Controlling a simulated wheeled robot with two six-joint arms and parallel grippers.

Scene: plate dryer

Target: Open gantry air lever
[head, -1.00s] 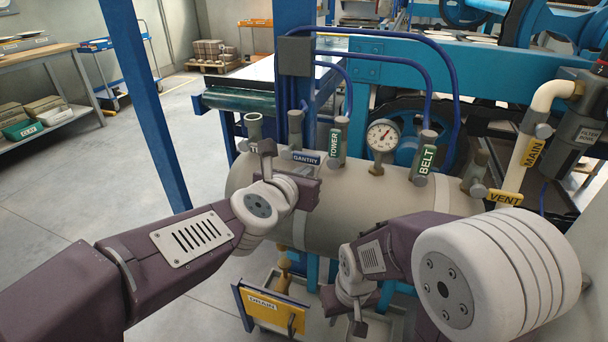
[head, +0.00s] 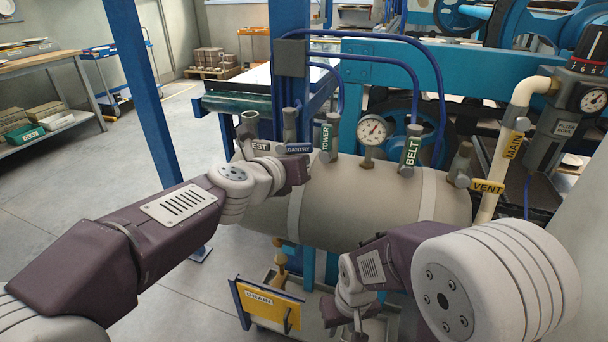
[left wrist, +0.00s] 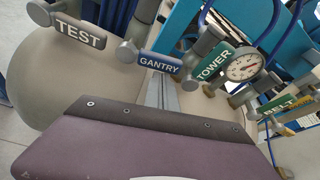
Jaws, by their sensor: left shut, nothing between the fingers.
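The gantry air lever (head: 298,148) is a dark blue handle marked GANTRY on a grey valve post on top of the tank. It points sideways to the right. It also shows in the left wrist view (left wrist: 160,63), pointing right from its grey hub. My left gripper (head: 300,172) is shut and empty, just below the lever in the head view; whether it touches cannot be told.
The TEST lever (left wrist: 80,33) sits left of GANTRY. The TOWER (head: 328,138) and BELT (head: 411,146) levers stand upright to its right, with a gauge (head: 372,130) between. The VENT lever (head: 487,187) is farther right. A yellow DRAIN sign (head: 262,303) is below the tank (head: 355,195).

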